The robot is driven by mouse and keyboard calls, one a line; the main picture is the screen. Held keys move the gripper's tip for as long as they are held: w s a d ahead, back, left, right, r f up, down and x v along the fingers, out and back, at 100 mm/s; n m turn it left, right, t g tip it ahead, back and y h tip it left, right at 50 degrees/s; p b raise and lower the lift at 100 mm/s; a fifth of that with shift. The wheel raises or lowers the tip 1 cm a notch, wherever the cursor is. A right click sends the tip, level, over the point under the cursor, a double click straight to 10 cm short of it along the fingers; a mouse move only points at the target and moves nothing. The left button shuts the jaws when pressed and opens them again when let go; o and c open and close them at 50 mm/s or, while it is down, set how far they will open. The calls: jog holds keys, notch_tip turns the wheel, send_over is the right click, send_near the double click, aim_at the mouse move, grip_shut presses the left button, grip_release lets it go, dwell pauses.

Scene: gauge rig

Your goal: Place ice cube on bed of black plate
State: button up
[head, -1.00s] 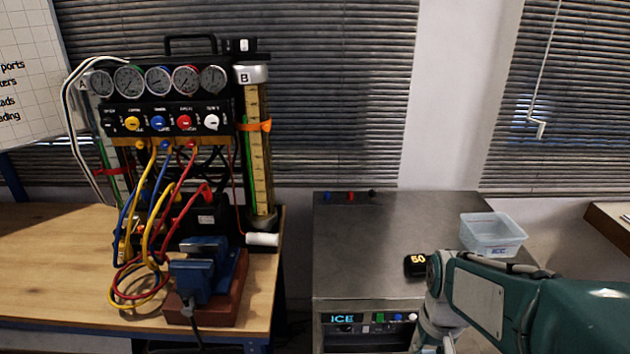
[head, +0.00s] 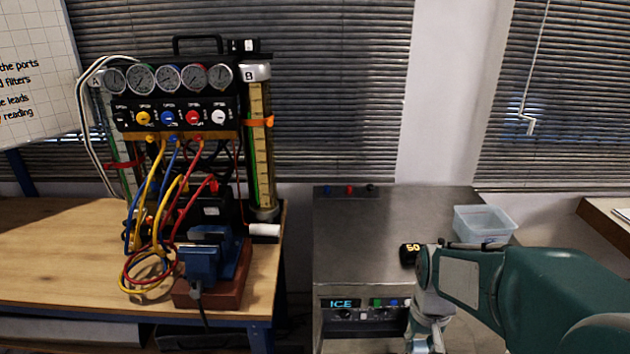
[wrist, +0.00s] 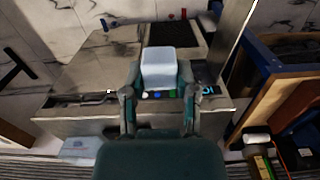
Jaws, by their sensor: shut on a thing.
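My gripper (wrist: 160,82) is shut on a pale, whitish ice cube (wrist: 161,65), held between its two fingers in the wrist view. The cube hides part of the steel surface behind it. A dark flat patch (wrist: 182,36), which may be the black plate, lies beyond the cube in the wrist view; I cannot tell for sure. In the head view my arm reaches in from the right, and the fingers and cube are not clearly seen. No black plate can be made out there.
A steel ice machine (head: 365,245) with a lit ICE panel (head: 341,303) stands mid-right. A clear tub (head: 484,225) is on its back right. At left, a wooden bench (head: 60,250) carries a gauge rig (head: 178,115), hoses and a blue vise (head: 210,262).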

jog(key=w+a+f, duration=0.4)
jog(key=w+f, duration=1.1)
jog(key=shift+f+n, duration=0.25)
jog(key=shift+n, duration=0.05)
